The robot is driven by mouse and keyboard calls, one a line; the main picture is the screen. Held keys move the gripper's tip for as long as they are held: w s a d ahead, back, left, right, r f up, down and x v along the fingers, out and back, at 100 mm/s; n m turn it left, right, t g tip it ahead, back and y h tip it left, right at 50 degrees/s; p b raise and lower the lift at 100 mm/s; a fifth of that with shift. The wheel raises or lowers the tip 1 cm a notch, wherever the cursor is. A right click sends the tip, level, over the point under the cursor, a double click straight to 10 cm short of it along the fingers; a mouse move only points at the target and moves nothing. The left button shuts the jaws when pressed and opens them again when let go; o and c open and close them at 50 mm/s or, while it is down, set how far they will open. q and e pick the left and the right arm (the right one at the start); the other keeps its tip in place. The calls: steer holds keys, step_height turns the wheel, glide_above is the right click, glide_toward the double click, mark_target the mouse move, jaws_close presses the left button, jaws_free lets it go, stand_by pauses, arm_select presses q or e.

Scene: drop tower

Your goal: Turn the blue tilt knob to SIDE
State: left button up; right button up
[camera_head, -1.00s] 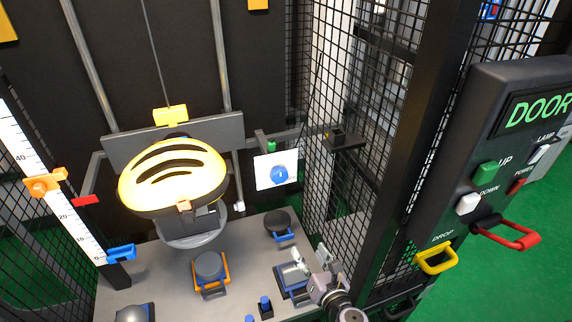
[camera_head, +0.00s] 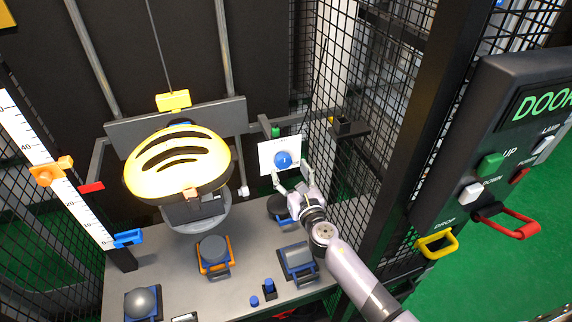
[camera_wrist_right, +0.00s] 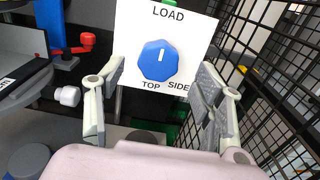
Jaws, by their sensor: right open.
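The blue tilt knob (camera_head: 283,159) sits on a white plate (camera_head: 266,164) to the right of the yellow helmet (camera_head: 180,165). In the right wrist view the knob (camera_wrist_right: 158,61) has a white pointer mark aimed up at LOAD; TOP and SIDE are printed below it. My right gripper (camera_head: 290,184) is open just in front of the plate. In the right wrist view its fingers (camera_wrist_right: 160,95) stand to the left and right of the knob, apart from it. My left gripper is not in view.
Black mesh (camera_head: 340,205) rises close on the right of my right arm. Several anvils, including an orange-trimmed one (camera_head: 213,252), stand on the grey base below.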

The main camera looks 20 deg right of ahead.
mark_target(285, 162)
steer(key=shift+w+a, duration=0.1)
steer(key=shift+w, duration=1.8)
steer(key=shift+c, duration=0.5)
steer(key=c, duration=1)
steer(key=shift+c, duration=0.2)
